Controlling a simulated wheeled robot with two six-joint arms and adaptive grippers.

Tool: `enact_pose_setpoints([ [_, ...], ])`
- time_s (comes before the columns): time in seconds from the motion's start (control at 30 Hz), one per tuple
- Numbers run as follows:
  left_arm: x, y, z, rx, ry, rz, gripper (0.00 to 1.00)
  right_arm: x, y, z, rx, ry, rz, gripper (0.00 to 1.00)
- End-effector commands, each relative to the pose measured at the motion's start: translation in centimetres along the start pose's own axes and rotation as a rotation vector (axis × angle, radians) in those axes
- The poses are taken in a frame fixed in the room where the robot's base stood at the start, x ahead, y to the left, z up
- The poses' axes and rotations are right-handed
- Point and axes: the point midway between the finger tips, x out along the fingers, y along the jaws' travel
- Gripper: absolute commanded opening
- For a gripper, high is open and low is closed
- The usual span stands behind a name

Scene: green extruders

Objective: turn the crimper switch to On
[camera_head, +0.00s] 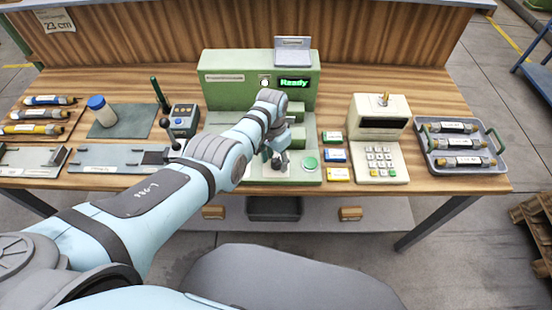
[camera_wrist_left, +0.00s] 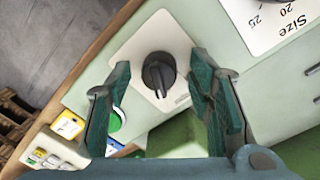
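The green crimper (camera_head: 223,92) stands at the back middle of the bench, and its lit display (camera_head: 293,83) reads "Ready". My left gripper (camera_head: 279,161) is low over the front of the machine. In the left wrist view a black rotary switch (camera_wrist_left: 158,75) sits on a white plate (camera_wrist_left: 133,49), between the spread fingers of the left gripper (camera_wrist_left: 166,95). The fingers are open, one on each side, with gaps to the switch. The plate's small lettering cannot be read. My right gripper is not in view.
A round green button (camera_head: 310,163) is right of the gripper. A dial plate marked "Size" (camera_wrist_left: 275,20) is close by. Small coloured boxes (camera_head: 334,155), a beige keypad device (camera_head: 380,125) and a grey tray (camera_head: 462,168) stand to the right. A blue-grey control box (camera_head: 184,119) stands left.

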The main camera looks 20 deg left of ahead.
Motion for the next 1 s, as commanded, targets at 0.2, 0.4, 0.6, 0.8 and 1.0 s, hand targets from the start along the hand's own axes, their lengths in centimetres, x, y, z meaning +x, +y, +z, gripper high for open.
enact_pose_setpoints([
  [0.2,-0.1,0.0,0.0,-0.001,0.0,0.0,0.47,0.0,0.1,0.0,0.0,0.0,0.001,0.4],
  [0.4,-2.3,0.0,-0.1,0.0,0.004,-0.001,0.47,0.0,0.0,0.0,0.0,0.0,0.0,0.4],
  [0.6,-8.3,0.0,-0.1,0.0,0.004,-0.001,0.47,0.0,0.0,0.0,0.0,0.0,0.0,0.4],
  [0.8,-11.7,0.0,-0.1,0.0,0.001,0.0,0.47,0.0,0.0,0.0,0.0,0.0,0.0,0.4],
  [1.0,-12.0,0.0,0.0,0.0,-0.001,0.001,0.47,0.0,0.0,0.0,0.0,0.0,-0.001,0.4],
])
